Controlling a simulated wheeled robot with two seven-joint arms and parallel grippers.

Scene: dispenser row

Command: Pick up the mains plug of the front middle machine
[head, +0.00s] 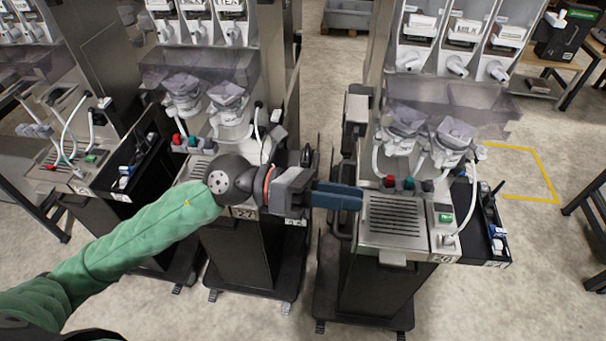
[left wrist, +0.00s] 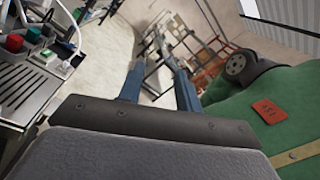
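The middle machine (head: 228,125) of the row stands left of centre in the head view, with a white cable (head: 258,125) at its right side. My left gripper (head: 350,197) reaches across its front right side, and its blue fingers point right toward the right-hand machine (head: 400,215). In the left wrist view the fingers (left wrist: 157,75) are apart with nothing between them. I cannot make out the middle machine's mains plug; the arm and gripper cover part of its side tray. My right gripper is in neither view.
The right machine carries a white cable with a white plug-like end (head: 449,240) and a black side tray (head: 484,215). The left machine (head: 75,170) has a similar black tray. A narrow floor gap (head: 312,255) separates the middle and right machines. Open floor (head: 540,230) lies at right.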

